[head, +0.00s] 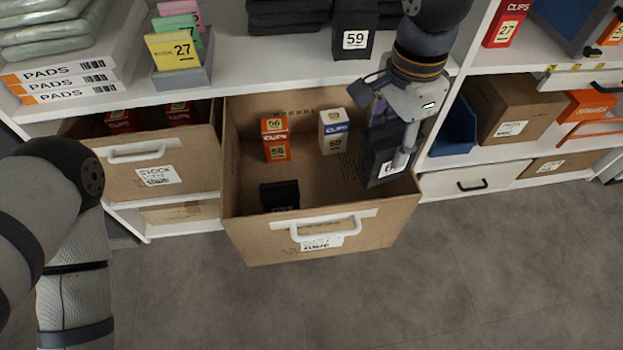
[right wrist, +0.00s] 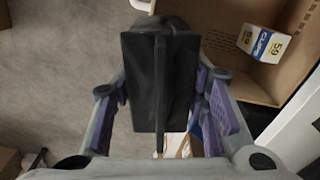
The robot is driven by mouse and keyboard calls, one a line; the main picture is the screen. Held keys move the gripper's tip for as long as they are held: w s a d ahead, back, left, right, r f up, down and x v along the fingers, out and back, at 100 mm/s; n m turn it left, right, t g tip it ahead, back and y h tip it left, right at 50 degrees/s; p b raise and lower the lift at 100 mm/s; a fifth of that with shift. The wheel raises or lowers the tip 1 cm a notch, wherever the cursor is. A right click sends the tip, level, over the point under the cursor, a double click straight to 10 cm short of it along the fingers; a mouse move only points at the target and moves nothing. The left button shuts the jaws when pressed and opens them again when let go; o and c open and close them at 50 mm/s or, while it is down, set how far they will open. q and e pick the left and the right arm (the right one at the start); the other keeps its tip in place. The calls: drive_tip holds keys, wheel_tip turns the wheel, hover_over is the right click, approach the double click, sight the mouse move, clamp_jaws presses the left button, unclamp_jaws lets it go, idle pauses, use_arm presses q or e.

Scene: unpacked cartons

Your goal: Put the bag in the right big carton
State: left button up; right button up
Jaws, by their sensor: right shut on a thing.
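The dark bag (head: 380,158), with a white number label, is in my right gripper (head: 388,130). The gripper is shut on it, with its fingers on both sides. In the right wrist view the bag (right wrist: 158,85) is a black block between the purple finger pads. The bag hangs upright at the right side of the right big carton (head: 250,232), overlapping its right rim in the head view. I cannot tell how far below the rim it reaches. The carton is pulled out and open. My left gripper is out of view.
Inside the carton stand an orange box (head: 275,140), a white and blue clips box (head: 333,132) and a black item (head: 280,196). The left big carton (head: 160,160) is beside it. A shelf edge (head: 290,76) runs above the carton's back.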

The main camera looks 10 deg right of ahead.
drive_tip(key=w+a+m, duration=0.2)
drive_tip(key=w+m, duration=0.1)
drive_tip(key=w, duration=0.1)
wheel_tip(320, 180, down, 24)
drive_tip(key=b, duration=1.2)
drive_tip(key=shift+r, duration=0.15)
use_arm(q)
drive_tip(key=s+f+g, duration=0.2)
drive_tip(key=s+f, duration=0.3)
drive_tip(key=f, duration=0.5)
use_arm(e)
drive_tip(key=shift+r, duration=0.1)
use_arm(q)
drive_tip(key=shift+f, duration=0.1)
use_arm(e)
drive_tip(key=o, duration=1.3)
drive_tip(key=shift+o, duration=0.2)
